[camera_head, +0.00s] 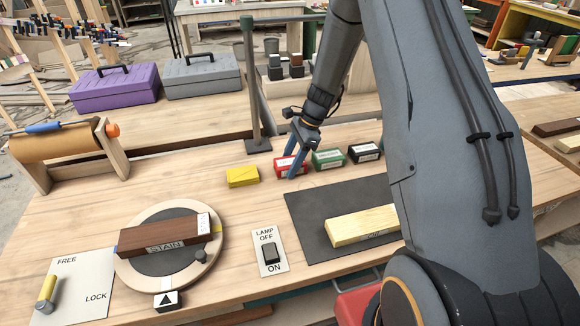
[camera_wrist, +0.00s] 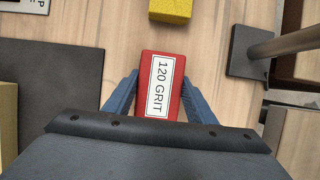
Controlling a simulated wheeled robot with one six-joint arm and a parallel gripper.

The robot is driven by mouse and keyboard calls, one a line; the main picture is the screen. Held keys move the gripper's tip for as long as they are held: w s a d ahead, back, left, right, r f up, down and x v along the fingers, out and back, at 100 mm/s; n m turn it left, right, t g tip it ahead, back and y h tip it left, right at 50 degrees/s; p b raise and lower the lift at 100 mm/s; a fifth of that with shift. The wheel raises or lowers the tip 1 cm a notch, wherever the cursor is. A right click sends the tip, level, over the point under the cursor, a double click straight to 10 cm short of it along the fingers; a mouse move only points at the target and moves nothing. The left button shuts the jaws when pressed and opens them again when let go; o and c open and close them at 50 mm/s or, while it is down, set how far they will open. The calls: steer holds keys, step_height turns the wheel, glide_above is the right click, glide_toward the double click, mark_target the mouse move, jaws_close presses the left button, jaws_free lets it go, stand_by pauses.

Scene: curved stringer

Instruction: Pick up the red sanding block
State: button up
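The red sanding block (camera_head: 284,164) is in the row of blocks on the bench in the head view.
A yellow block (camera_head: 242,177) is left of the red one. A green block (camera_head: 328,158) and a black block (camera_head: 364,152) are close on its right. A dark post (camera_head: 250,85) stands behind. A dark mat (camera_head: 308,222) with a pale wood bar (camera_head: 360,226) lies in front.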

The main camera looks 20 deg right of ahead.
mark_target(290, 161)
steer(key=shift+c, duration=1)
steer(key=shift+r, duration=0.15)
step_height(290, 161, up, 10)
steer(key=shift+r+b, duration=0.1)
steer(key=shift+b, duration=1.1)
